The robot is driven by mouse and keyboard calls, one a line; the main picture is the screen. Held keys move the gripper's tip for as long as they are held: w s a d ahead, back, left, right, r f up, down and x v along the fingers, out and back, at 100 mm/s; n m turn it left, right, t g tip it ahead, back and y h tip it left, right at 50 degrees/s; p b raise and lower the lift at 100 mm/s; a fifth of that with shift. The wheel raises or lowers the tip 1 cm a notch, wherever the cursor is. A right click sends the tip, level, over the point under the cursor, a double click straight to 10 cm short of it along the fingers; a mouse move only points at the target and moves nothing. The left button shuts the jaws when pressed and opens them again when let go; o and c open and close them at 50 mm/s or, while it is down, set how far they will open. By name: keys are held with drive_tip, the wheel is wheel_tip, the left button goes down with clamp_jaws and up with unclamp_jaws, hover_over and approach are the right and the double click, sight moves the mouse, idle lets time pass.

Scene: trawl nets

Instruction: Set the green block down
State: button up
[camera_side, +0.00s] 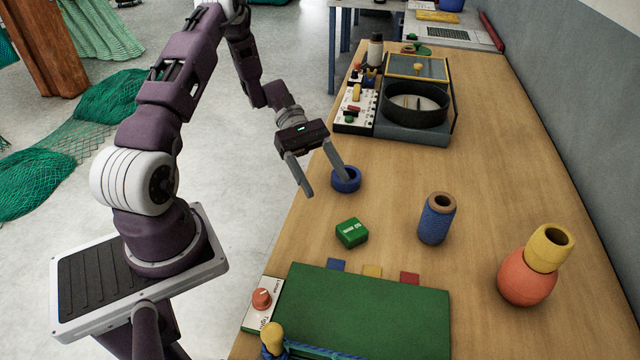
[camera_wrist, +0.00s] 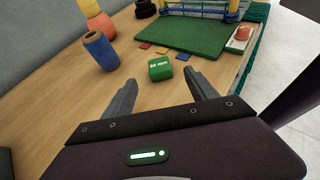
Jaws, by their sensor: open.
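The green block (camera_side: 352,232) rests on the wooden table, between the blue ring and the green mat. White lettering shows on it, and in the wrist view the green block (camera_wrist: 160,69) reads "50 mm". My gripper (camera_side: 326,188) is open and empty, above the table's left edge and behind the block in the side view. In the wrist view the spread fingers of my gripper (camera_wrist: 157,88) point toward the block, with the block ahead of and between the tips. The fingers do not touch it.
A blue ring (camera_side: 346,179) sits by my right finger. A blue spool (camera_side: 436,218) and an orange float with a yellow cup (camera_side: 527,284) stand to the right. A green mat (camera_side: 350,310) with coloured tabs lies in front. The table's middle is clear.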

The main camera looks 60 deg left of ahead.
drive_tip(key=s+d+r+m+g+y, duration=0.1)
drive_tip(key=s+d+r+m+y, duration=0.3)
drive_tip(key=r, duration=0.3)
drive_tip(key=s+d+r+m+y, duration=0.25)
drive_tip(key=r+m+y, duration=0.2)
drive_tip(key=r, duration=0.35)
drive_tip(key=s+d+r+m+t+y, duration=0.2)
drive_tip(key=s+r+m+t+y, duration=0.2)
drive_tip(key=s+m, duration=0.5)
wheel_tip(320, 180, up, 2)
drive_tip(key=s+t, duration=0.1)
drive_tip(key=t, duration=0.2)
drive_tip(key=shift+s+d+r+y, duration=0.2)
drive_tip(key=shift+s+d+y, duration=0.15)
drive_tip(key=shift+s, duration=0.05)
